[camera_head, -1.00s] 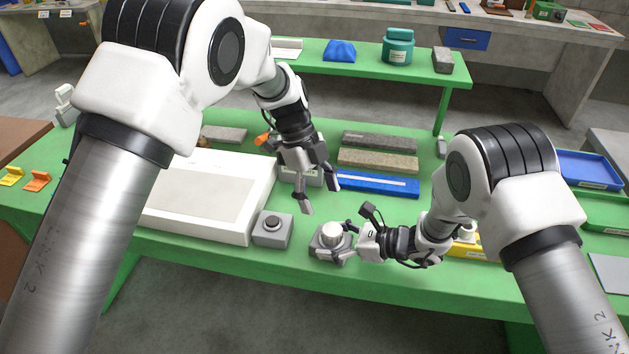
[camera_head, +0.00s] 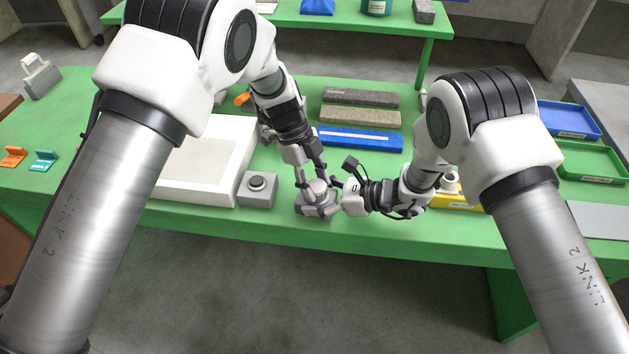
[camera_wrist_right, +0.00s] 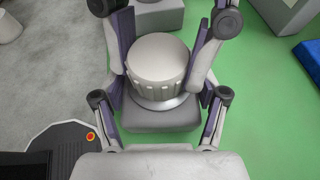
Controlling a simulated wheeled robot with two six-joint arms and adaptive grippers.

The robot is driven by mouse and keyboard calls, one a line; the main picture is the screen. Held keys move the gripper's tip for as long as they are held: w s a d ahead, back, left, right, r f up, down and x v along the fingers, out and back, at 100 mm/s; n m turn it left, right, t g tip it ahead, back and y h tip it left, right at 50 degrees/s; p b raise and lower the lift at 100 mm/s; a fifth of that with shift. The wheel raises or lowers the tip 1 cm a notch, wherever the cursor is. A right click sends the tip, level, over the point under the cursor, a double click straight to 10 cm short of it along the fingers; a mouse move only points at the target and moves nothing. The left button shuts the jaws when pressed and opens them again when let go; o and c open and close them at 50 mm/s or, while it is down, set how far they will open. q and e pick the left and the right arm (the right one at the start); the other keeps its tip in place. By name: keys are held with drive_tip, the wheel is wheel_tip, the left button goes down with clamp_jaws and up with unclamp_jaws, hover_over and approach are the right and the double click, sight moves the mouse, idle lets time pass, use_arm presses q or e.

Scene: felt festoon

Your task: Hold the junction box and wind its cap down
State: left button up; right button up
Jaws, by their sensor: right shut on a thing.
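The grey junction box (camera_head: 316,211) stands at the table's front edge with its round pale cap (camera_head: 318,187) on top. In the right wrist view the ribbed cap (camera_wrist_right: 157,65) sits above a light ring on the box body (camera_wrist_right: 160,119). My right gripper (camera_head: 335,197) reaches in from the right and is shut on the box body. My left gripper (camera_head: 312,184) points down from above, its fingers apart on either side of the cap. In the wrist view a narrow gap shows between its right-hand finger and the cap.
A blue bar (camera_head: 360,139) and two stone-like bars lie behind. Blue and green trays (camera_head: 588,160) are at right. Bare green table (camera_head: 400,232) lies in front.

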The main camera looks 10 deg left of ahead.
use_arm(q)
drive_tip(key=shift+c, duration=0.5)
drive_tip(key=m, duration=0.2)
drive_tip(key=shift+f+m+g+y, duration=0.1)
drive_tip(key=shift+m+g+y, duration=0.2)
drive_tip(key=o, duration=1.3)
drive_tip(key=v, duration=1.2)
drive_tip(key=shift+w, duration=0.15)
